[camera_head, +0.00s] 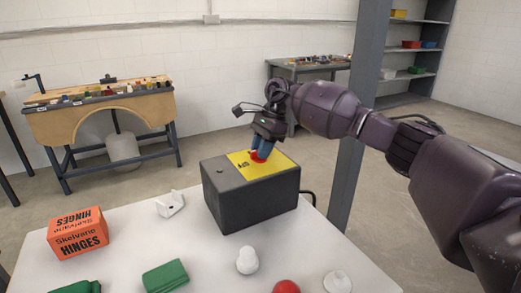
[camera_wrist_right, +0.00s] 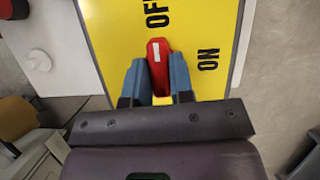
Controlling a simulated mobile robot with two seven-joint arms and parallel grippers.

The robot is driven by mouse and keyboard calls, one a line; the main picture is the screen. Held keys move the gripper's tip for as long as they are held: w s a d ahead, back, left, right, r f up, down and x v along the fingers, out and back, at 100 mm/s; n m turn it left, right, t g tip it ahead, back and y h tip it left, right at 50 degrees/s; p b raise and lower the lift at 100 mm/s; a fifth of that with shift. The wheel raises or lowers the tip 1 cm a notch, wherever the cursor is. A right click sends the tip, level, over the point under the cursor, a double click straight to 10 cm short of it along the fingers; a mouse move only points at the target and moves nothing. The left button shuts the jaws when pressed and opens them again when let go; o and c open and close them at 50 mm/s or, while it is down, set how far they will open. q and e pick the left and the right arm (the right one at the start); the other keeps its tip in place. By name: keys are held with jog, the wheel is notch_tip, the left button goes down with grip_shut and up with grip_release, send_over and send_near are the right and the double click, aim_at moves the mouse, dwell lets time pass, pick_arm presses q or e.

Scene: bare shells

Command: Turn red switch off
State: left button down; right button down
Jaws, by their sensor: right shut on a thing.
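The red switch (camera_head: 257,158) sits on the yellow top plate (camera_head: 278,166) of a dark grey box (camera_head: 253,203) on the white table. My right gripper (camera_head: 262,150) reaches down to it from above, its blue fingertips on either side. In the right wrist view the red switch (camera_wrist_right: 159,66) lies between the blue fingers, and the right gripper (camera_wrist_right: 158,72) is shut on it. The plate reads "OFF" above the switch and "ON" to its right. The fingers partly hide the switch's base. My left gripper is in neither view.
On the white table (camera_head: 215,263) are an orange hinges box (camera_head: 78,233), a white bracket (camera_head: 170,204), green cloth-like pieces (camera_head: 165,276), white knobs (camera_head: 247,261) and a red ball-like thing (camera_head: 286,287). A grey post (camera_head: 352,130) stands behind the box's right side.

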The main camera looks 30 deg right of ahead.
jog(key=shift+f, duration=0.15)
jog(key=c, duration=1)
grip_release()
jog(key=shift+s, duration=0.1)
jog(key=shift+c, duration=0.2)
jog(key=v, duration=1)
jog(key=shift+r, duration=0.4)
